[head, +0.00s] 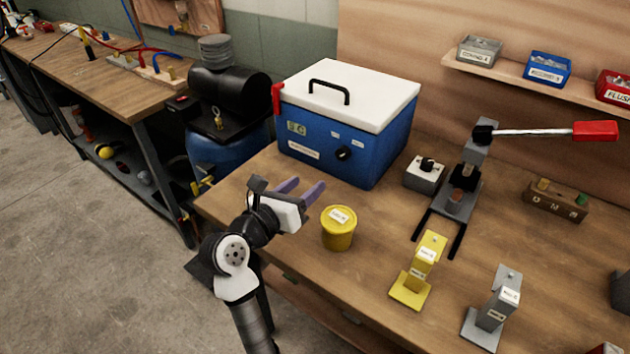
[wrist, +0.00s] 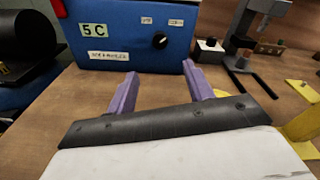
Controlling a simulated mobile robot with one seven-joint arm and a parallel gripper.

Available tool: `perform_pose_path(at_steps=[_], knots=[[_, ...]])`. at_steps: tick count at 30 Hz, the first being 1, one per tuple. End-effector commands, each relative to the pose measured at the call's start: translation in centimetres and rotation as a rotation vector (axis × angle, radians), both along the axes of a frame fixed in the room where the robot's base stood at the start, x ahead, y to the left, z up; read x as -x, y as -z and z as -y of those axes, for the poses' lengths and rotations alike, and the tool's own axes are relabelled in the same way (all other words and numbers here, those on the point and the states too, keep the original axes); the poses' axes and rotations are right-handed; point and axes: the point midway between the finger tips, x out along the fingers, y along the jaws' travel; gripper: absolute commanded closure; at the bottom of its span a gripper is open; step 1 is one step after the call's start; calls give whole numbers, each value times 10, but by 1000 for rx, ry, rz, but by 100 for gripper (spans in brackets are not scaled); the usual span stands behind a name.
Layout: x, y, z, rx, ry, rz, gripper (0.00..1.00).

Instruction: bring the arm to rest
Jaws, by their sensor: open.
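My gripper (head: 301,190) has two purple fingers and is open and empty. In the head view it is above the left front part of the wooden bench (head: 375,220), left of the yellow tub and in front of the blue cooler box. My arm rises from the bottom of the picture at the bench's left front edge. In the wrist view the two fingers of my gripper (wrist: 158,85) stand apart, with bare bench top between them. They point at the front of the blue box.
The blue box (head: 335,153) has a white lid, shut. A yellow tub (head: 338,230) is just right of my gripper. A lever press (head: 460,185), a yellow stand (head: 420,268) and a grey stand (head: 492,312) are further right. Free floor (head: 90,240) lies to the left.

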Motion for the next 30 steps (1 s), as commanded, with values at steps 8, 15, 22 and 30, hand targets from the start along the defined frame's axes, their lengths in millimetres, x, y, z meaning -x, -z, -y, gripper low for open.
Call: perform_pose_path(at_steps=[8,15,22,30], knots=[[8,-1,-4,0,0,-1,48],[7,-1,-4,0,0,0,48],[11,-23,-6,49,8,68,48],[81,-172,-34,448,134,523,48]])
